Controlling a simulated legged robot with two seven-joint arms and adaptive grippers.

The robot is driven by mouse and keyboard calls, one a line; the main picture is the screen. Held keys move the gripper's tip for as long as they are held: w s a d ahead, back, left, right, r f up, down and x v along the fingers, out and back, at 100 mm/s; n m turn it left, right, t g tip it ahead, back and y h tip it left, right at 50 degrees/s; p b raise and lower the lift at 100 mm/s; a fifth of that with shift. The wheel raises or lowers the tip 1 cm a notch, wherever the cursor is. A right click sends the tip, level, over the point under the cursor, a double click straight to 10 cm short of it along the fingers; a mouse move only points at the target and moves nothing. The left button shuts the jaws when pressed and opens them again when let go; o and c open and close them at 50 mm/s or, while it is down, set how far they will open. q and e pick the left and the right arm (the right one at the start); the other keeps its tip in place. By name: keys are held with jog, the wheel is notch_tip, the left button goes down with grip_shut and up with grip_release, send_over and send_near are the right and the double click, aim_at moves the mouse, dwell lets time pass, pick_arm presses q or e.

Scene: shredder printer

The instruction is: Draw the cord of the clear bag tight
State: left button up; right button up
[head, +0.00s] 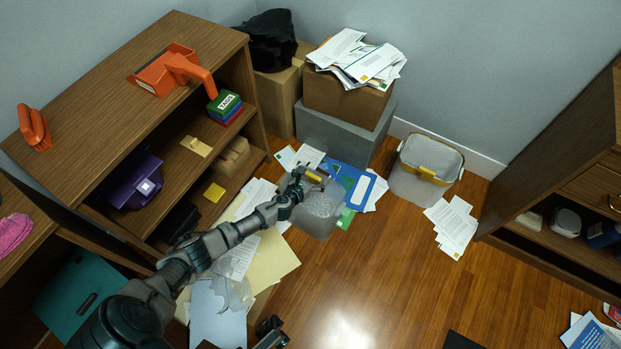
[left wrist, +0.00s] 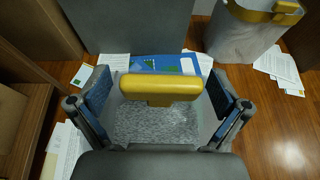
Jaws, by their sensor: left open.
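The clear bag (head: 320,215) stands on the wood floor, filled with pale shredded paper. It also shows in the left wrist view (left wrist: 155,128). A yellow T-shaped piece (left wrist: 160,88) sits above the bag top; its link to the cord is hidden, and no cord can be made out. My left gripper (head: 303,184) is open above the bag. In the left wrist view its two blue-padded fingers are on either side of the yellow piece, with gaps between. My right gripper (head: 270,332) seems to show partly at the bottom edge of the head view; its jaws are unclear.
A pale bin with a yellow rim (head: 427,170) stands right of the bag. A grey box (head: 340,133) under a paper-filled carton (head: 345,97) stands behind it. Loose papers (head: 452,226) and a crumpled clear plastic piece (head: 236,294) lie on the floor. The central floor is clear.

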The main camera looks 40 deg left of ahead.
pick_arm(q)
jog(key=v, duration=1.2)
jog(key=shift+f, duration=0.1)
